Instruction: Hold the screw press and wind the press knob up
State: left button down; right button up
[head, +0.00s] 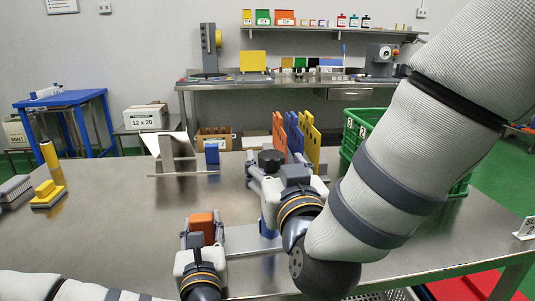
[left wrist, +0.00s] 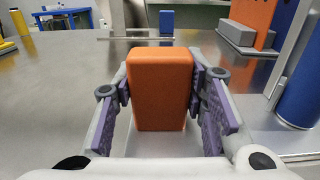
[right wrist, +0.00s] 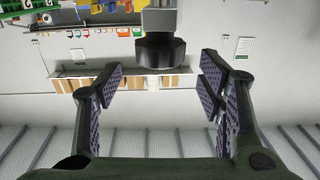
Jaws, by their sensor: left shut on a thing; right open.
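The screw press stands on the steel table, with an orange block (head: 202,222) at the left end of its grey base (head: 250,239) and a blue column (head: 268,248) towards the right. The column also shows in the left wrist view (left wrist: 302,95). My left gripper (head: 203,236) is shut on the orange block (left wrist: 160,88), one finger on each side. The black press knob (head: 270,158) is at the top of the press. My right gripper (head: 276,172) is open at the knob. In the right wrist view the knob (right wrist: 160,53) lies between the fingertips, with gaps on both sides.
Upright orange, blue and yellow boards (head: 296,135) stand just behind the press. A green crate (head: 358,128) is at the right, partly hidden by my right arm. A grey stand (head: 175,155) is behind left. A yellow-handled brush (head: 48,194) lies far left. The table's left middle is clear.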

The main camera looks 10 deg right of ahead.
aim_at(275, 159)
jog(key=w, duration=0.5)
jog(key=shift+a, duration=0.15)
jog(key=shift+c, duration=0.6)
jog(key=c, duration=1)
jog(key=shift+c, duration=0.4)
jog(key=shift+n+y, duration=0.4)
jog(key=shift+y, duration=0.2)
